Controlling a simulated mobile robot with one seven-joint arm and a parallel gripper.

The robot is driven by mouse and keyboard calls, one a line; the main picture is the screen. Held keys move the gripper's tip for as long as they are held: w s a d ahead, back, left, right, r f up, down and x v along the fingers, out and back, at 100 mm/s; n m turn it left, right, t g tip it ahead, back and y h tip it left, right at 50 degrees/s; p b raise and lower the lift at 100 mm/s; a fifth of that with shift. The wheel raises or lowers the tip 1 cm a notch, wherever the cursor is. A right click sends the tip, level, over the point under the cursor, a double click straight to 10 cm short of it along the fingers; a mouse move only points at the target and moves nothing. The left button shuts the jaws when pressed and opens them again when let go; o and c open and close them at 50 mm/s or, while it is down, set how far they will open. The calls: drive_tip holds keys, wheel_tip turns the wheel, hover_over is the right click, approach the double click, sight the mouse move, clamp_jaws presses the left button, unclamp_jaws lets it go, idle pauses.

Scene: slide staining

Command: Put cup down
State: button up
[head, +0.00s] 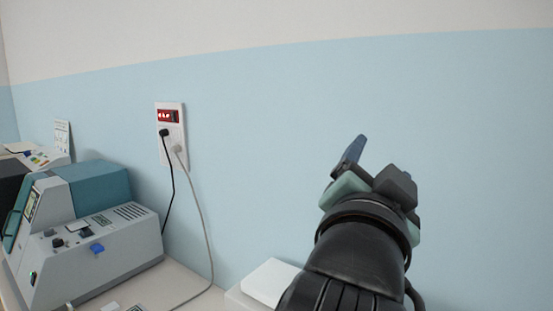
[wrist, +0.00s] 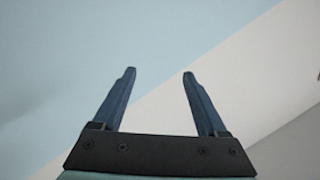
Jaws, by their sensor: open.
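No cup shows in either view. My gripper (head: 350,152) is raised in front of the blue wall in the head view, right of the middle, pointing up. In the wrist view my gripper (wrist: 158,75) has its two dark blue fingers spread apart with nothing between them. Behind them is only bare wall.
A grey and teal machine (head: 105,245) stands on the bench at the lower left. A wall socket (head: 171,135) has a black and a grey cable plugged in. A white flat-topped object (head: 270,282) lies beside my arm. The space before the wall is clear.

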drive_tip(key=s+a+r+n+t+y, duration=0.7)
drive_tip(key=s+a+r+n+t, duration=0.2)
drive_tip(key=s+a+r+n, duration=0.2)
drive_tip(key=shift+s+a+n+t+y, duration=0.3)
drive_tip(key=shift+s+a+n+y, duration=0.1)
drive_tip(key=shift+s+a+n, duration=0.5)
drive_tip(key=shift+r, duration=0.1)
wheel_tip(320, 180, down, 7)
drive_tip(key=b, duration=0.6)
drive_tip(key=shift+b, duration=0.35)
